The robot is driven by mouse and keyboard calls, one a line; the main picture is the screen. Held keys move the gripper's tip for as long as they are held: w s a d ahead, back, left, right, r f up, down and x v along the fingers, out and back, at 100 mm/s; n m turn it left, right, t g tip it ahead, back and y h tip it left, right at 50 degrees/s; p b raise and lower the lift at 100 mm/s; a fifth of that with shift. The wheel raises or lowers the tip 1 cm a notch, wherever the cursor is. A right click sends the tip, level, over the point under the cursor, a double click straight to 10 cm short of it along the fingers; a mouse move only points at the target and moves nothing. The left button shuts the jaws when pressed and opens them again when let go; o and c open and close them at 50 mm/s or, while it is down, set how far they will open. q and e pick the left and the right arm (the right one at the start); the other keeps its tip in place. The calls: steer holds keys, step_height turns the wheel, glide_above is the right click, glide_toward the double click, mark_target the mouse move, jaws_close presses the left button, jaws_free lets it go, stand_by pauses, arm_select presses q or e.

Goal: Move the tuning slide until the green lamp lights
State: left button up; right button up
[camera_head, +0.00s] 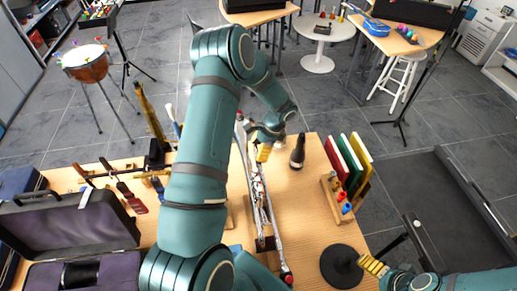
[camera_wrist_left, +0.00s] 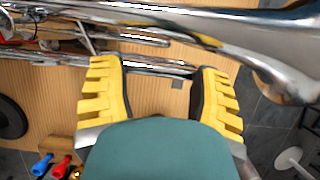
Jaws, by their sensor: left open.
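A long silver brass instrument (camera_head: 258,195) lies across the table; its bell (camera_wrist_left: 285,65) is at the right in the left wrist view. My left gripper (camera_head: 262,152) is at the far end of the instrument. In the wrist view my left gripper (camera_wrist_left: 161,70) is open, with a silver tube (camera_wrist_left: 158,66) crossing between its yellow fingertips. I cannot tell whether the fingers touch it, or which tube is the tuning slide. My right gripper (camera_head: 373,265) is at the lower right, beside a black round base; its opening is unclear. I see no lit green lamp.
A rack with red, green and yellow books (camera_head: 347,162) and small coloured pieces stands right of the instrument. A black round base (camera_head: 342,267) is at the front right. An open dark case (camera_head: 70,225) and tools occupy the left. A dark bottle-like object (camera_head: 297,152) stands near the far edge.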

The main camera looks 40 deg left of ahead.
arm_select(q)
steer(key=shift+a, duration=0.15)
jaws_close()
steer(key=shift+f, duration=0.1)
steer(key=shift+w+a+f+b, duration=0.1)
steer(key=shift+w+a+b, duration=0.45)
steer(key=shift+a, duration=0.3)
steer(key=o, duration=0.5)
jaws_free()
steer(key=shift+s, duration=0.1)
steer(key=o, duration=0.8)
steer(key=shift+w+a, duration=0.2)
steer(key=shift+a, duration=0.05)
steer(key=shift+o, duration=0.2)
steer(key=shift+d+r, duration=0.25)
steer(key=shift+r, duration=0.05)
steer(key=v, duration=1.1)
steer(key=shift+r, duration=0.3)
